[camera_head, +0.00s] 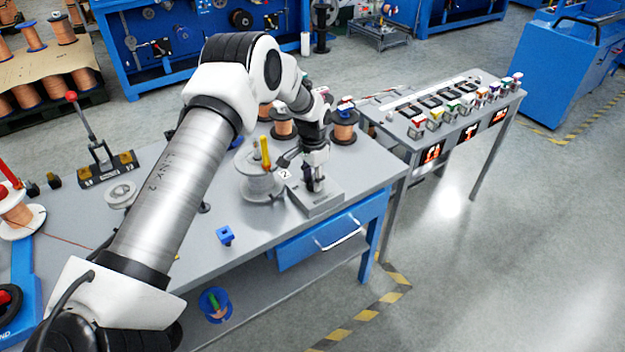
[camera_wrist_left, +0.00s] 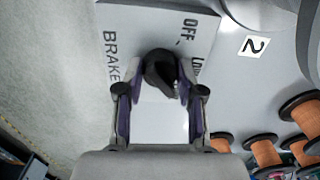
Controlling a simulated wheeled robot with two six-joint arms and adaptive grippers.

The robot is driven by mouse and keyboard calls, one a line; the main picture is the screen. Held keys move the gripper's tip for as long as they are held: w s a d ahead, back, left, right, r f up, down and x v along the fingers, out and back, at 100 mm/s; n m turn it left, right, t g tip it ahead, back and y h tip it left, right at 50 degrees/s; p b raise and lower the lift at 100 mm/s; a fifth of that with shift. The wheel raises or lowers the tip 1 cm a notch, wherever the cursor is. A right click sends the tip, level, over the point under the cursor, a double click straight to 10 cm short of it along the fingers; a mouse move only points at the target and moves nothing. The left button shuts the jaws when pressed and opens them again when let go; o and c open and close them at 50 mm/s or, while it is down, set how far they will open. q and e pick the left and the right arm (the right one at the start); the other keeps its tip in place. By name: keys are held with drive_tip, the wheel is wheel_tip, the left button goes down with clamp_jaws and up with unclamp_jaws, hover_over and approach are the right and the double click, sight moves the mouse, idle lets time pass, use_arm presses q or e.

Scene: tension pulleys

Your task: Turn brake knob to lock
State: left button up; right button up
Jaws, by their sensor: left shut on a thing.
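The brake box (camera_head: 318,201) is a grey block at the right front corner of the workbench. Its top reads "BRAKE", "OFF" and a partly hidden word in the left wrist view (camera_wrist_left: 120,22). The black brake knob (camera_wrist_left: 158,68) sits on this top. My left gripper (camera_wrist_left: 160,80) is shut on the knob, one finger on each side of it. In the head view my left gripper (camera_head: 315,180) points down onto the box, and the knob is hidden there. My right gripper is not in view.
A grey spool (camera_head: 262,185) with a yellow-topped post stands left of the box, near a "2" label (camera_head: 285,174). Copper spools (camera_head: 344,125) stand behind. A blue drawer (camera_head: 320,240) is below. A side table (camera_head: 440,110) with several small coloured parts stands right.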

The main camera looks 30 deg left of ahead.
sight(313, 178)
use_arm(q)
drive_tip(key=shift+s+f+m, duration=0.15)
drive_tip(key=shift+f+m, duration=0.05)
drive_tip(key=shift+m, duration=0.9)
drive_tip(key=o, duration=1.1)
drive_tip(key=shift+o, duration=0.2)
wheel_tip(313, 178, up, 12)
drive_tip(key=shift+w, duration=0.2)
